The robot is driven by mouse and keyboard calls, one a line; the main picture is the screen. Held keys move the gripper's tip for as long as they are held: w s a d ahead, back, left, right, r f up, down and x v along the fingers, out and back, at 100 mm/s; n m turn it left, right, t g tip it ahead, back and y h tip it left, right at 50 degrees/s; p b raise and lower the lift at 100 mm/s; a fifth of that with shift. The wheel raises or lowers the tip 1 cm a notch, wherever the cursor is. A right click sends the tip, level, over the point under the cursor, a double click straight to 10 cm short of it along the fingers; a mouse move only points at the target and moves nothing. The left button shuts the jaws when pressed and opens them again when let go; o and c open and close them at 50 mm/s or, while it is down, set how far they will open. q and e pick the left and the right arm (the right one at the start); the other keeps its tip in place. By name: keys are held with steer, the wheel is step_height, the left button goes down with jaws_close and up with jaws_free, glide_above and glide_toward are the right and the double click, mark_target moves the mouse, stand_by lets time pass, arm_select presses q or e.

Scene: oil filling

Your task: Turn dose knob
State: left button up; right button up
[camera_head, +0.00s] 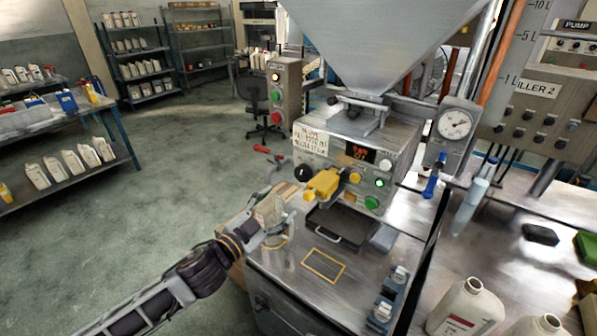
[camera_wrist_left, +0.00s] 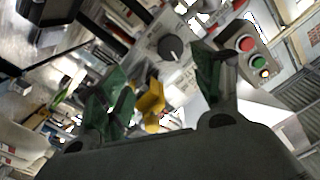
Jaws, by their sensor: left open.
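The filling machine (camera_head: 349,140) stands on a metal bench and has a sloped control panel with a lit red display. A black round knob (camera_head: 303,173) sits at the panel's left, beside a yellow valve (camera_head: 327,184). In the left wrist view the knob (camera_wrist_left: 170,48) shows above and between the fingers, with a white pointer mark. My left gripper (camera_head: 277,207) is open and empty, in front of and below the knob, apart from it. In the left wrist view its two green-padded fingers (camera_wrist_left: 160,80) spread wide. My right gripper is not seen.
A hopper (camera_head: 385,40) rises over the machine. A control box with red and green buttons (camera_head: 284,92) stands behind it. A black tray (camera_head: 342,227) lies below the valve. White bottles (camera_head: 467,308) stand at right. Open floor lies left.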

arm_select(q)
steer(key=shift+w+a+r+n, duration=0.1)
steer(key=shift+r+n, duration=0.3)
steer(key=shift+n, duration=0.55)
steer(key=shift+w+a+r+n, duration=0.1)
steer(key=shift+r+n, duration=0.25)
steer(key=shift+n, duration=0.6)
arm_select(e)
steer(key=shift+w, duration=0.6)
arm_select(q)
steer(key=shift+w+d, duration=0.15)
steer(key=shift+w, duration=0.05)
